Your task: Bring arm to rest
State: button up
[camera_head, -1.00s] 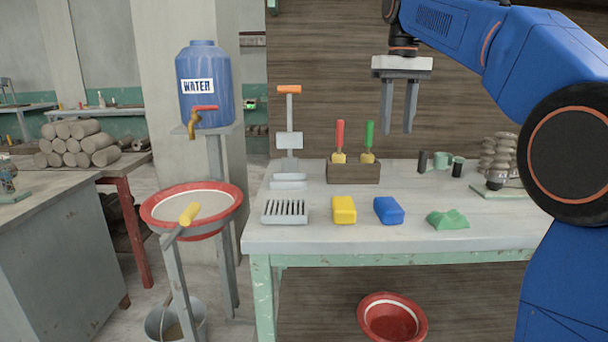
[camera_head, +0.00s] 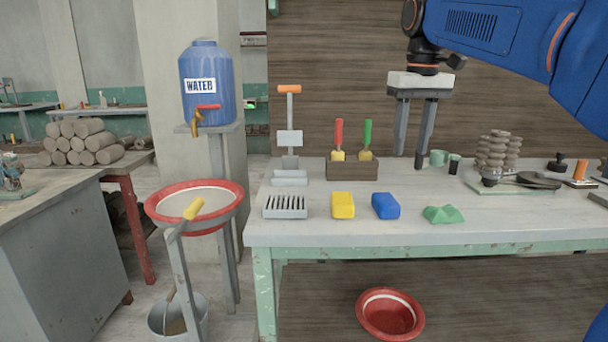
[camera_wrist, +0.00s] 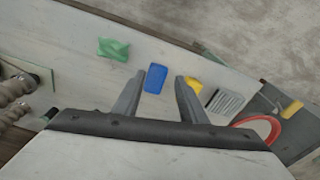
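My gripper (camera_head: 412,128) hangs above the back right part of the workbench (camera_head: 420,236), fingers pointing down. Its two fingers are apart with nothing between them. In the wrist view my gripper (camera_wrist: 162,85) also shows spread fingers, and the blue block (camera_wrist: 156,78) appears between them, well below on the table. In the head view the blue block (camera_head: 385,206) lies between a yellow block (camera_head: 343,205) and a green lump (camera_head: 443,214).
A wooden holder (camera_head: 352,171) with red- and green-handled tools stands at the back. A grey slotted tray (camera_head: 285,207) lies front left. A stack of brown rounded pieces (camera_head: 497,152) and small cups are at right. A red-rimmed basin (camera_head: 160,216) and blue water tank (camera_head: 206,85) stand left.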

jog(key=s+d+f+m+t, duration=0.1)
jog(key=s+d+f+t, duration=0.1)
jog(key=s+f, duration=1.2)
jog(key=s+d+f+m+t, duration=0.1)
jog(key=s+d+f+t, duration=0.1)
jog(key=s+f, duration=1.1)
notch_tip(320, 180, down, 5)
jog(key=shift+s+d+r, duration=0.2)
jog(key=shift+s+d, duration=0.2)
jog(key=shift+d, duration=0.15)
